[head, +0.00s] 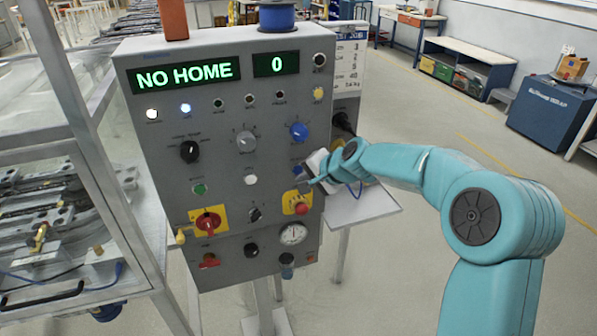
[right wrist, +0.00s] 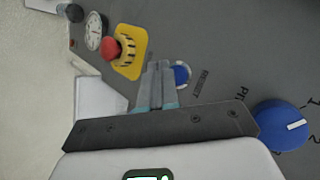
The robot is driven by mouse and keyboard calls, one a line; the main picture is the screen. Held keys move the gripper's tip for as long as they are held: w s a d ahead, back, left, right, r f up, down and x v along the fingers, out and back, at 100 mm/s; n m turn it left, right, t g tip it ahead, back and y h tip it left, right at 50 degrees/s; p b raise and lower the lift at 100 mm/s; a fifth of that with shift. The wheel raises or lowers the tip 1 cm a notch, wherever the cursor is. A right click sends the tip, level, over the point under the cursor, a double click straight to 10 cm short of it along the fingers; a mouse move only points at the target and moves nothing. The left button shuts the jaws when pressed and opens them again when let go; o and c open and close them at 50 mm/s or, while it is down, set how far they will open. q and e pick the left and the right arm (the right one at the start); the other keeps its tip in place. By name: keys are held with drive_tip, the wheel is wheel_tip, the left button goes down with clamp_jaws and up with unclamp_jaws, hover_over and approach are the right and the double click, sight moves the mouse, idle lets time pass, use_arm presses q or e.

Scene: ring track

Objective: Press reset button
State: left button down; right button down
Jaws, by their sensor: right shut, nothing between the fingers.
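The reset button is a small round blue button (right wrist: 182,75) on the grey panel, beside the word RESET in the right wrist view. My right gripper (right wrist: 158,68) is shut and empty. Its fingertips overlap the button's edge in that view and hide part of it; I cannot tell whether they touch it. In the head view my right gripper (head: 309,184) is at the right side of the control panel (head: 221,225), just above the red emergency stop (head: 302,209). The reset button is hard to make out there. My left gripper is not in view.
A blue rotary knob (head: 298,131) sits above my gripper; it also shows in the right wrist view (right wrist: 283,125). The emergency stop on its yellow plate (right wrist: 142,42) is close to the fingers. A small shelf (head: 362,207) stands right of the panel.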

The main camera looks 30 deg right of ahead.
drive_tip(key=s+b, duration=0.1)
drive_tip(key=s, duration=0.1)
drive_tip(key=s+a+b, duration=0.1)
drive_tip(key=s, duration=0.1)
drive_tip(key=shift+s+a, duration=0.1)
drive_tip(key=shift+s, duration=0.3)
idle(0.5)
